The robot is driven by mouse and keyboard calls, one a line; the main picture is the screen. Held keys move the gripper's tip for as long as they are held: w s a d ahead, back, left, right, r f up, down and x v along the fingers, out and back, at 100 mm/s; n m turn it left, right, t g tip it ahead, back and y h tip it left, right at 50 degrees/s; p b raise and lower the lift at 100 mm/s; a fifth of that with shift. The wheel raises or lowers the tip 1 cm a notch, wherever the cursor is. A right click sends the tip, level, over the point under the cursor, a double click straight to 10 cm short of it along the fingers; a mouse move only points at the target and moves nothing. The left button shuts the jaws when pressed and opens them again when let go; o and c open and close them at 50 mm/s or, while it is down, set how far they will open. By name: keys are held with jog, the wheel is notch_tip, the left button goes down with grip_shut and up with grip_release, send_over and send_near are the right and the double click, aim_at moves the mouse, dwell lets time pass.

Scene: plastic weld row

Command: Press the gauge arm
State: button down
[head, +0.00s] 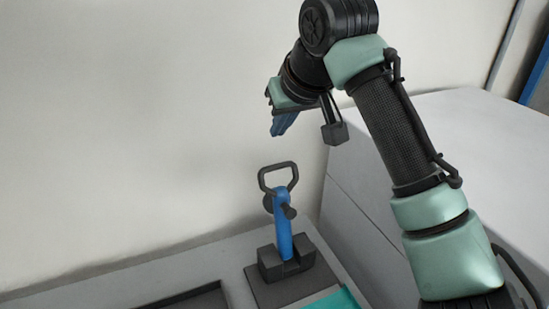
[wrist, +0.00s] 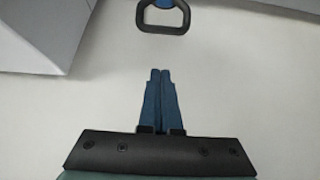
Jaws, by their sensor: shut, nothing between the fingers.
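The gauge arm (head: 283,222) is a blue upright lever with a black loop handle (head: 278,178) on top. It stands in a dark block base (head: 286,262) on the grey bench. The lower part of the lever is hidden in the wrist view.
A large light grey cabinet (head: 440,130) stands to the right of the gauge. A dark tray (head: 190,298) lies at the front left, and a teal piece (head: 335,300) at the front edge. A plain wall is behind. The air left of the gauge is clear.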

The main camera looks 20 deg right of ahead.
jog(key=shift+w+f, duration=0.1)
jog(key=shift+w+f+p, duration=0.1)
jog(key=shift+w+f, duration=0.2)
jog(key=shift+f, duration=0.95)
jog(key=shift+w+f+p, duration=0.1)
jog(key=shift+w+f, duration=0.2)
jog(key=shift+f, duration=1)
jog(key=shift+w+f+p, duration=0.1)
jog(key=shift+w+f, duration=0.2)
jog(key=shift+f, duration=0.95)
jog(key=shift+s+f, duration=0.1)
